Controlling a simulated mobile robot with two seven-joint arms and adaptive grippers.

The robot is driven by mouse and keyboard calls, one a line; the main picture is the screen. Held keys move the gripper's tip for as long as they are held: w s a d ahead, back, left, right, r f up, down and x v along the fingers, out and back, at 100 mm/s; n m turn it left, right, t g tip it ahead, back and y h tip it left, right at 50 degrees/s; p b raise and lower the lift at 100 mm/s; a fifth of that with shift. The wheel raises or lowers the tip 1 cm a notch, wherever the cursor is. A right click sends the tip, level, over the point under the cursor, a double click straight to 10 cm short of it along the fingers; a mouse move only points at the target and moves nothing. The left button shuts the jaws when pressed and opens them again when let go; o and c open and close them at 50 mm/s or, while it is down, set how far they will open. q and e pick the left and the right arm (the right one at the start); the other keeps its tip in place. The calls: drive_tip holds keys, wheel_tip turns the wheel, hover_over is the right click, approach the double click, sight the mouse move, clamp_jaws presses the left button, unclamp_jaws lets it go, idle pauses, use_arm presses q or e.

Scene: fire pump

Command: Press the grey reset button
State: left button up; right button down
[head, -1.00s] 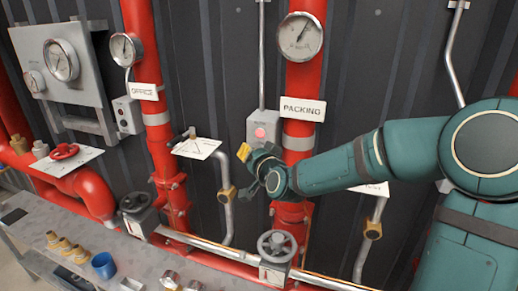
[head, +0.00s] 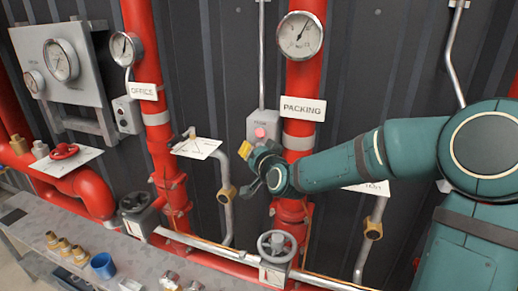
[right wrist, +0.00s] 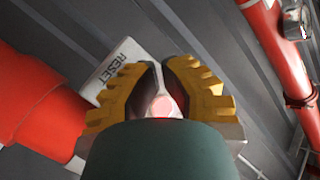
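The lamp (right wrist: 162,105) shows through that gap. A plate marked RESET (right wrist: 118,68) is left of the fingers. The grey reset button cannot be made out, and touch cannot be judged. My left gripper is not in view.

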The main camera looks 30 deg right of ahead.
drive_tip(key=shift+w+d, duration=0.35)
drive_tip(key=shift+d, duration=0.05)
idle(0.7)
drive_tip(key=shift+s+a, duration=0.1)
drive_tip(key=shift+a, duration=0.05)
drive_tip(key=shift+s+a+b, duration=0.55)
drive_tip(key=shift+b, duration=0.05)
idle(0.3)
drive_tip(key=shift+s+a+b, duration=0.85)
drive_tip(key=shift+s+a, duration=0.8)
drive_tip(key=shift+a, duration=0.25)
